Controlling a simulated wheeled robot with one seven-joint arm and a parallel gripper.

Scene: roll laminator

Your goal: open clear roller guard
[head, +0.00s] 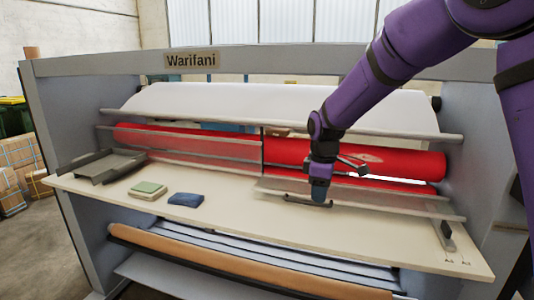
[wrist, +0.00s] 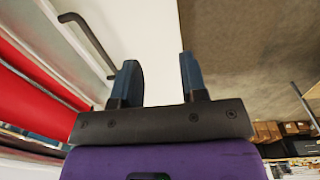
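The roll laminator has a wide red roller (head: 405,163) across its front. The clear roller guard (head: 400,204) is a see-through panel with a pale edge bar, low in front of the roller's right part. A dark bar handle (head: 296,198) sits at its front edge, partly hidden by my gripper (head: 319,194). In the wrist view my gripper (wrist: 160,62) has its fingers apart with nothing between them. The handle (wrist: 88,42) lies left of the left finger, outside the gap. I cannot tell whether finger and handle touch.
A pale worktop (head: 235,222) runs along the front. On its left are a blue folded cloth (head: 185,199), a green-topped stack (head: 148,188) and a dark tray (head: 104,165). A small grey block (head: 447,235) stands at the right.

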